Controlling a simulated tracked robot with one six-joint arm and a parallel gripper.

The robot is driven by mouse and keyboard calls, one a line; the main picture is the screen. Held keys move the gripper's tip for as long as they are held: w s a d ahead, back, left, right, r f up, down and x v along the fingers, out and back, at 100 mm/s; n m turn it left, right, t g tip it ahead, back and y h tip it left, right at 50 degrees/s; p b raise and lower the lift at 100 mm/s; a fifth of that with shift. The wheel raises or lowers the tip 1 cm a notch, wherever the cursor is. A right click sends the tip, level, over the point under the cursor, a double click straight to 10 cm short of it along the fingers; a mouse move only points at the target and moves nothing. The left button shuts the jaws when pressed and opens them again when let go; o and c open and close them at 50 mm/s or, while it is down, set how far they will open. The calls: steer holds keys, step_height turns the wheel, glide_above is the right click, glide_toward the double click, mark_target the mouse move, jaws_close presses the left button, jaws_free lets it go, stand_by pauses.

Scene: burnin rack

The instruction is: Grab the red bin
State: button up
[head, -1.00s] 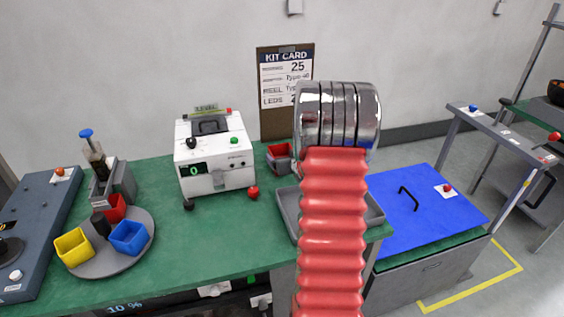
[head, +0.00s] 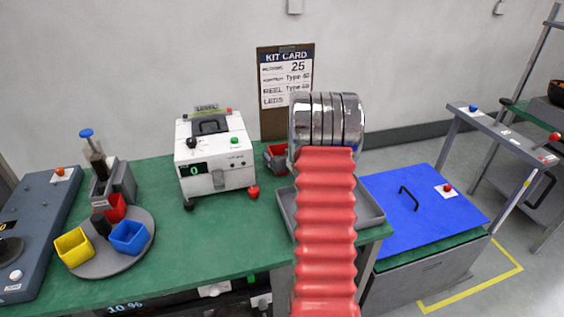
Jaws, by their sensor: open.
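A small red bin (head: 116,207) stands at the back of a round grey tray (head: 88,265) on the left part of the green bench. A yellow bin (head: 73,248), a blue bin (head: 129,238) and a black cylinder (head: 101,224) share the tray, and the cylinder partly hides the red bin. Another small container with red in it (head: 277,158) sits at the back, right of the white machine, partly behind my arm. My arm, red bellows and a chrome end, rises right of centre, well to the right of the round tray. My gripper's fingers do not show.
A white machine (head: 214,158) with a green display stands mid-bench. A grey tray (head: 371,207) lies behind my arm. A plunger device (head: 118,180) stands behind the round tray. A blue lid (head: 440,210) is at right. The green bench between round tray and arm is mostly clear.

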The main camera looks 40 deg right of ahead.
steer(key=c, duration=1.2)
steer(key=shift+o, duration=0.2)
steer(key=shift+r, duration=0.1)
step_height(320, 180, up, 10)
stand_by(0.6)
